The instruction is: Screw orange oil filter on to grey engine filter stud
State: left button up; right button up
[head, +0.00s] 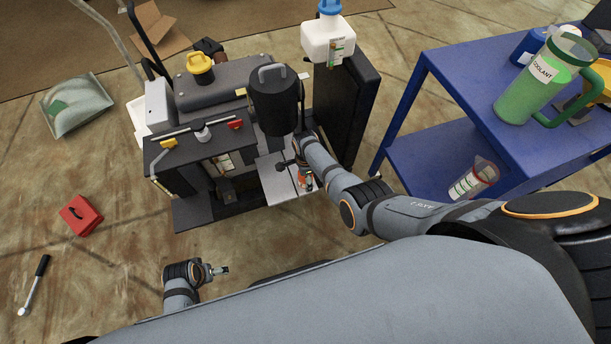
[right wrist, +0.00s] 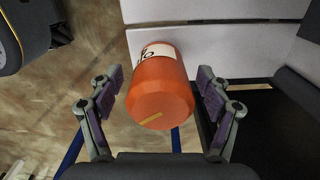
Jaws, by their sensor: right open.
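The orange oil filter (right wrist: 158,95), a can with a white label, shows in the right wrist view in front of a pale grey panel (right wrist: 225,52). Its labelled far end is near the panel; whether it touches, and any stud, cannot be seen. My right gripper (right wrist: 160,80) is open, with one finger on each side of the filter and a small gap at both sides. In the head view the filter (head: 306,180) is small and partly covered by my right arm, beside the engine (head: 210,150). My left gripper (head: 222,270) is low over the floor, away from the engine; its fingers are too small to read.
A blue cart (head: 450,75) stands at the right with a green coolant jug (head: 530,92) and a clear measuring cup (head: 473,182). A black canister (head: 274,100) stands above the filter. A red box (head: 80,215) and a ratchet (head: 35,285) lie on the floor at the left.

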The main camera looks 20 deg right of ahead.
jog(key=n, duration=0.5)
jog(key=shift+p, duration=0.3)
jog(key=n, duration=0.5)
dwell(0.4)
jog(key=c, duration=1.5)
jog(key=m, duration=0.4)
jog(key=shift+m, duration=0.4)
